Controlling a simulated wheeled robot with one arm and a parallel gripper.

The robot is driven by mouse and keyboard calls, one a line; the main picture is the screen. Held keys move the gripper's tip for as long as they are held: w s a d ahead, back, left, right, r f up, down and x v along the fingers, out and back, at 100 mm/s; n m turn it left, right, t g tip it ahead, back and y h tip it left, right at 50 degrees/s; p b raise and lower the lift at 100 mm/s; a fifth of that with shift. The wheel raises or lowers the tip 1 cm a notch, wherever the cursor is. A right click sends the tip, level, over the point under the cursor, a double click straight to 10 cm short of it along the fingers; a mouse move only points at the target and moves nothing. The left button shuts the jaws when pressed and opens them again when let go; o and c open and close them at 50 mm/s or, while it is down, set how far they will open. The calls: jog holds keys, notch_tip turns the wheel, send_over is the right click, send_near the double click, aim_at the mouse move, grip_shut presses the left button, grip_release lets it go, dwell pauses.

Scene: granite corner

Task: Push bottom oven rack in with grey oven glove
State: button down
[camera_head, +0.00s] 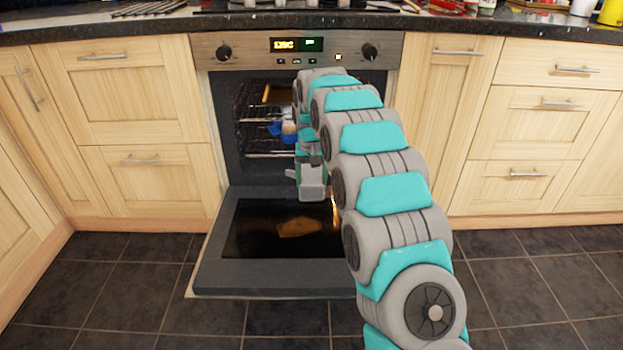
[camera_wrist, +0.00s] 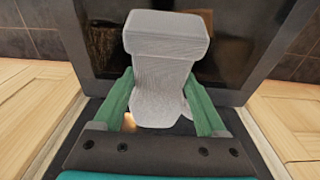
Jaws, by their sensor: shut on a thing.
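The oven (camera_head: 297,62) stands with its door (camera_head: 275,275) folded down flat. My gripper (camera_head: 311,168) is in front of the opening, over the door. It is shut on the grey oven glove (camera_head: 313,189), which hangs below it in the head view. In the wrist view the glove (camera_wrist: 166,50) sits between the green fingers of my gripper (camera_wrist: 162,85). The bottom oven rack (camera_head: 262,151) shows as wire bars low in the cavity, left of my gripper. My arm hides its right part. I cannot tell how far out it sits.
A higher rack (camera_head: 255,112) and a blue item (camera_head: 276,128) are inside the oven. Wooden cabinets (camera_head: 150,100) flank it on both sides. The dark tiled floor (camera_head: 120,285) is clear. A cluttered dark worktop (camera_head: 150,25) runs above.

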aim_at(312, 195)
jog(key=shift+s+a+r+b, duration=0.1)
jog(key=shift+s+r+b, duration=0.15)
jog(key=shift+s, duration=0.9)
jog(key=shift+s+r+b, duration=0.15)
jog(key=shift+s+r, duration=0.15)
jog(key=shift+s, duration=0.8)
jog(key=shift+s+a+r+b, duration=0.1)
jog(key=shift+s+r+b, duration=0.15)
jog(key=shift+s, duration=0.9)
jog(key=shift+d, duration=0.1)
